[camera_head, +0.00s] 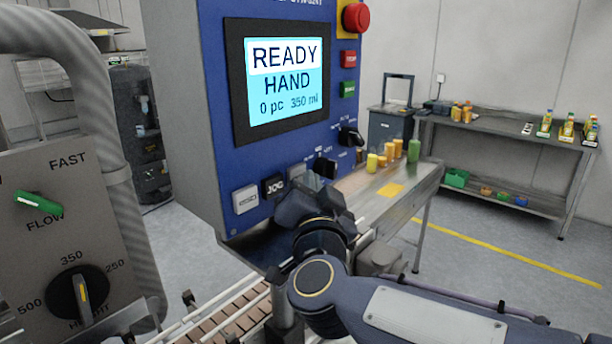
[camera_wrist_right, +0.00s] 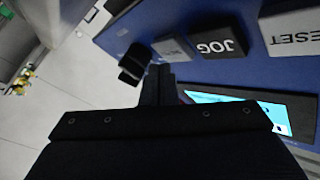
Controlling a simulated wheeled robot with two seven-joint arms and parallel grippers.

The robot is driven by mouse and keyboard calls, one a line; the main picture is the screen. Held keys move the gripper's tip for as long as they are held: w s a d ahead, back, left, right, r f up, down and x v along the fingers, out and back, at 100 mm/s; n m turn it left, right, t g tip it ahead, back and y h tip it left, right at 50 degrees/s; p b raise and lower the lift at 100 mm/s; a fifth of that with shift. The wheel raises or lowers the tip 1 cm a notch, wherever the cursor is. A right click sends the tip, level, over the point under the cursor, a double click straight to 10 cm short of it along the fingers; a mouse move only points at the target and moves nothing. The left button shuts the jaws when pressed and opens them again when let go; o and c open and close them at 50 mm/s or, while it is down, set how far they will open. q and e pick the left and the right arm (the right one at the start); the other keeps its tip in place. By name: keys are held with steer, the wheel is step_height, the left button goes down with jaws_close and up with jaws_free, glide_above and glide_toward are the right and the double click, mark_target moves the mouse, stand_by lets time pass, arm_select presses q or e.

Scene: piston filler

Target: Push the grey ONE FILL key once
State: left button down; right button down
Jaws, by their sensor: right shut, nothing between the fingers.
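The grey key beside the black JOG key (camera_head: 273,187) fits the ONE FILL key; its label is not legible. In the head view it is mostly hidden behind my right gripper (camera_head: 312,190). In the right wrist view this grey key (camera_wrist_right: 173,47) sits between the JOG key (camera_wrist_right: 216,38) and a black knob (camera_wrist_right: 134,63). My right gripper (camera_wrist_right: 158,72) is shut and empty, its fingertips close in front of the panel near the grey key. Whether they touch it I cannot tell. My left gripper is not in view.
The screen (camera_head: 283,83) reads READY, HAND, 0 pc, 350 ml. A light RESET key (camera_wrist_right: 296,27) lies beyond JOG. Black selector knobs (camera_head: 326,168) are close to the right gripper. A red mushroom button (camera_head: 356,17) sits higher up. A conveyor (camera_head: 235,312) runs below the panel.

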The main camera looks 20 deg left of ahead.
steer(key=shift+a, duration=0.2)
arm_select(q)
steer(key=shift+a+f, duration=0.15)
arm_select(e)
steer(key=shift+f, duration=0.15)
steer(key=shift+s+d+f+b, duration=0.15)
steer(key=shift+d+f+b, duration=0.25)
steer(key=shift+b, duration=0.1)
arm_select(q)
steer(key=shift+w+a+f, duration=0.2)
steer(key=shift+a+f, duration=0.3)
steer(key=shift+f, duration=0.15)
arm_select(e)
steer(key=shift+s+d+r, duration=0.1)
steer(key=shift+s+d, duration=0.15)
steer(key=shift+d, duration=0.5)
steer(key=shift+s+d+r, duration=0.1)
steer(key=shift+s+d, duration=0.1)
steer(key=shift+d, duration=0.5)
steer(key=shift+d, duration=0.1)
